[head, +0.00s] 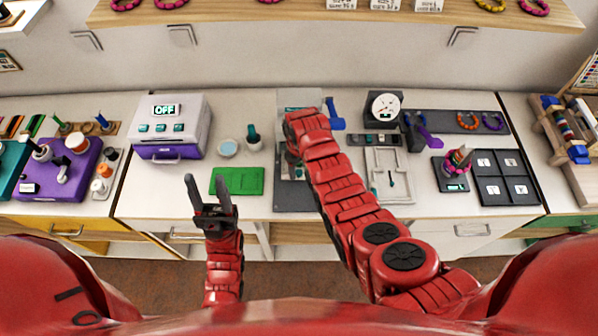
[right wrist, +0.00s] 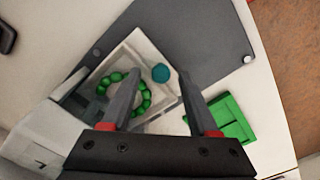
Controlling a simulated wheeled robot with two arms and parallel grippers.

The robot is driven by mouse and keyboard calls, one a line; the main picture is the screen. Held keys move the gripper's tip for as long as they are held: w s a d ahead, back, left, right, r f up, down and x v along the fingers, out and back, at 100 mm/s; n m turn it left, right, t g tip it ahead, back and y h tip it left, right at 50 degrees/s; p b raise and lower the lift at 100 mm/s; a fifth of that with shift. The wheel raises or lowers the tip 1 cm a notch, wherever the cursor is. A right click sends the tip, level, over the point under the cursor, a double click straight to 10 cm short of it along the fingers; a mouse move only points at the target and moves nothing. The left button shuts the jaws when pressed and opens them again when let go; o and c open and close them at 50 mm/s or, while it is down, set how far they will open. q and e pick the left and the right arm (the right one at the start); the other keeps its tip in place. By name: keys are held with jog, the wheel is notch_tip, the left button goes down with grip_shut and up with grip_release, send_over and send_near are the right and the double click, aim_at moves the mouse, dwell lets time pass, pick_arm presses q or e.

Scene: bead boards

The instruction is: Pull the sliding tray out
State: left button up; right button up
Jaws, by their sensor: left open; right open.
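The likely sliding tray (right wrist: 157,48) is a pale, shallow square tray in the right wrist view. It sits on a dark grey base plate (right wrist: 205,45) and holds a ring of green beads (right wrist: 103,88) and a teal ball (right wrist: 160,73). My right gripper (right wrist: 163,86) is open over the tray, with the bead ring partly behind one finger; contact cannot be told. In the head view my right arm covers most of this station, and the base plate (head: 294,198) shows beside it.
A green mat (head: 237,181) lies left of the station. A white box with an OFF display (head: 172,122) stands farther left. A pale frame (head: 398,185), dial gauge (head: 384,108) and dark compartment tray (head: 503,177) are to the right. A shelf (head: 230,14) runs along the back wall.

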jog(key=shift+s+f, duration=0.1)
jog(key=shift+f, duration=0.15)
grip_shut()
dwell(1.4)
